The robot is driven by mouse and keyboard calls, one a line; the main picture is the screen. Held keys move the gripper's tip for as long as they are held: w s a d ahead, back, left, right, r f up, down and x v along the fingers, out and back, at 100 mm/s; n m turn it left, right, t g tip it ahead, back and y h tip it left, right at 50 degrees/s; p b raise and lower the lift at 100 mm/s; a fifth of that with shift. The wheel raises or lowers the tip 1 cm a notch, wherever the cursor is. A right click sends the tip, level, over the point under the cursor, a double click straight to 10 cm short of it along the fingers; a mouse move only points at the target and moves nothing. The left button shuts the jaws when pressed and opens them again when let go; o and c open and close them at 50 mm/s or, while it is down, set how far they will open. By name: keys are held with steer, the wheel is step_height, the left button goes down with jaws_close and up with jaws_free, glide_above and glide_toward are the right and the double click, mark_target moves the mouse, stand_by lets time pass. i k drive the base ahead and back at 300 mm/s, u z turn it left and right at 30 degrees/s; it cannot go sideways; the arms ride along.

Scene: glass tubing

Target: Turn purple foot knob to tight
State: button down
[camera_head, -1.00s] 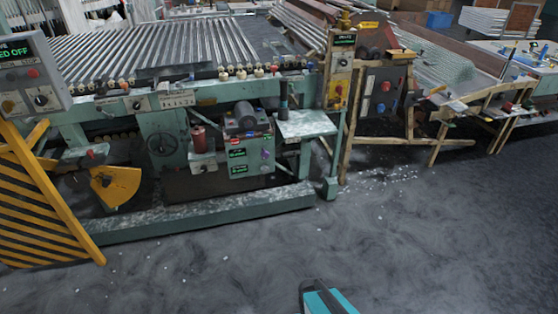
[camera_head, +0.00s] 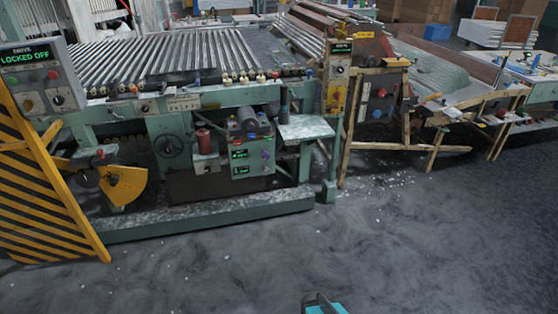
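A small purple knob (camera_head: 265,154) is on the front of a green motor box (camera_head: 253,170) low on the glass tubing machine. The box also has a red button and two small lit green displays. The knob is too small to read its setting. A teal and dark part of my arm (camera_head: 325,304) shows at the bottom edge, over the floor and well apart from the box. My gripper's fingers are not in view.
A yellow-black striped guard (camera_head: 50,195) and a "LOCKED OFF" drive panel (camera_head: 32,80) stand at left. A green base beam (camera_head: 210,212) runs before the box. A grey shelf (camera_head: 305,128) juts out at its right. The foreground floor is clear.

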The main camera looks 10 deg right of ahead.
mark_target(266, 155)
steer(key=u, duration=0.15)
steer(key=i, duration=0.9)
steer(key=u, duration=4.2)
steer(key=i, duration=0.1)
steer(key=z, duration=2.7)
